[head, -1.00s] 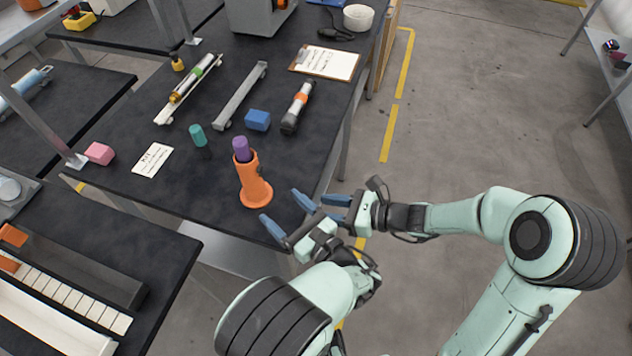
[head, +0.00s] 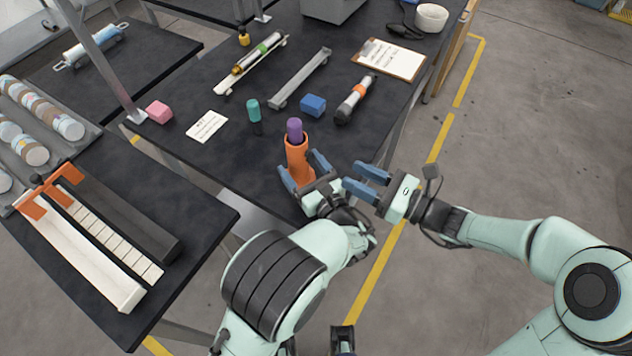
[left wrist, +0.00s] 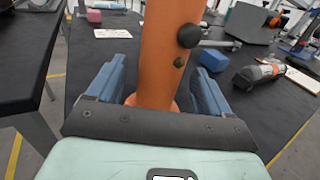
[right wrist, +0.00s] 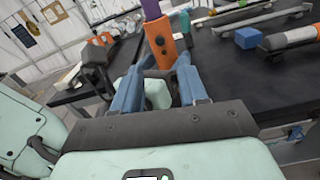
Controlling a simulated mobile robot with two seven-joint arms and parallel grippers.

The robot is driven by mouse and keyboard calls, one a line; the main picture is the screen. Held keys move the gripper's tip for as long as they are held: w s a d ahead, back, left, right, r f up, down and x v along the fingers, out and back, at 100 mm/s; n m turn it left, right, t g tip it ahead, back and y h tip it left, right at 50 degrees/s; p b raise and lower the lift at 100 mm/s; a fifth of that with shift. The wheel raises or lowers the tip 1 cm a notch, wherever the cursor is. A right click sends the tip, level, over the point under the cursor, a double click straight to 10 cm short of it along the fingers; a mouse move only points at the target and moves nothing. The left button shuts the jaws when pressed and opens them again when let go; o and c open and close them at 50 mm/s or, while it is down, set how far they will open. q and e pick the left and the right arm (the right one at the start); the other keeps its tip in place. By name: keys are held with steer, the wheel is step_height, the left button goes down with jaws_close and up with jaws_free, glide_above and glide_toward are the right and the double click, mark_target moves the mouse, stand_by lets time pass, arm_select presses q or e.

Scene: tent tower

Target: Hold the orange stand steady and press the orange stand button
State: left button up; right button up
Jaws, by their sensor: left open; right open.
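The orange stand (head: 297,150) stands upright near the front edge of the black table, with a purple piece (head: 294,127) in its top. My left gripper (head: 304,171) is open, with one finger on either side of the stand's lower part; contact is unclear. In the left wrist view the stand (left wrist: 168,60) rises between the fingers. My right gripper (head: 353,178) is open and empty, right of the stand. Its wrist view shows the stand (right wrist: 161,40) beyond its fingertips.
Behind the stand are a blue block (head: 313,104), a teal-topped piece (head: 253,110), a grey-and-orange cylinder (head: 356,98), a grey rail (head: 300,78) and a clipboard (head: 389,58). A white card (head: 206,126) and pink block (head: 159,111) lie left. Open floor is right of the table.

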mark_target(294, 157)
arm_select(q)
steer(key=shift+x, duration=1.9)
steer(key=c, duration=1.2)
arm_select(e)
jaws_close()
